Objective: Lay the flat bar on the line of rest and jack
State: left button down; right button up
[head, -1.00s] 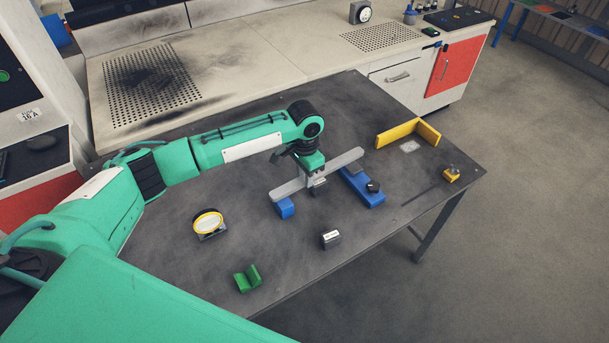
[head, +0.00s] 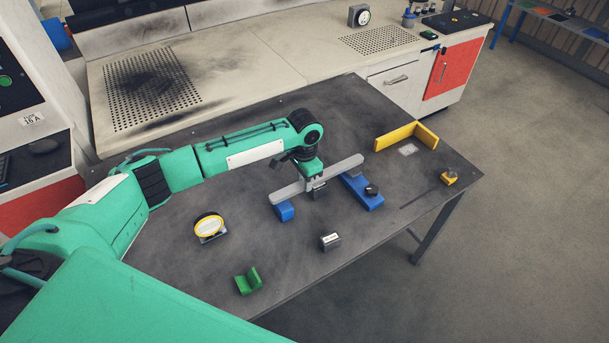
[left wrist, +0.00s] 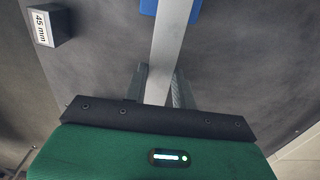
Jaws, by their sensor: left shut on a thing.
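The long grey flat bar (head: 341,169) runs slantwise over two blue supports. My left gripper (head: 318,189) is shut on it near the middle. Its near-left end is over the small blue block (head: 285,212), likely the rest. I cannot tell whether the bar touches either. In the left wrist view the bar (left wrist: 170,50) runs up from between the fingers (left wrist: 158,88) and crosses a blue piece (left wrist: 149,6) at the top edge. My right gripper is not in view.
A grey block (head: 330,241) labelled 45 mm, a green V-shaped block (head: 248,281) and a round yellow-rimmed dial (head: 209,227) stand nearer on the dark table. A yellow angled fence (head: 398,136) and a small yellow piece (head: 449,178) lie to the right.

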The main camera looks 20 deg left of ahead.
pick_arm(q)
jog(key=shift+f, duration=0.65)
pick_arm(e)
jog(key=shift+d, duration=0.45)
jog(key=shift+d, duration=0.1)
pick_arm(q)
jog(key=shift+f, duration=0.2)
jog(key=shift+f, duration=0.3)
jog(key=c, duration=1.1)
grip_release()
jog(key=shift+o, duration=0.2)
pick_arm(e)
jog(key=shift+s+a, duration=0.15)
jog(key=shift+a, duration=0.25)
pick_arm(q)
jog(key=shift+f, duration=0.1)
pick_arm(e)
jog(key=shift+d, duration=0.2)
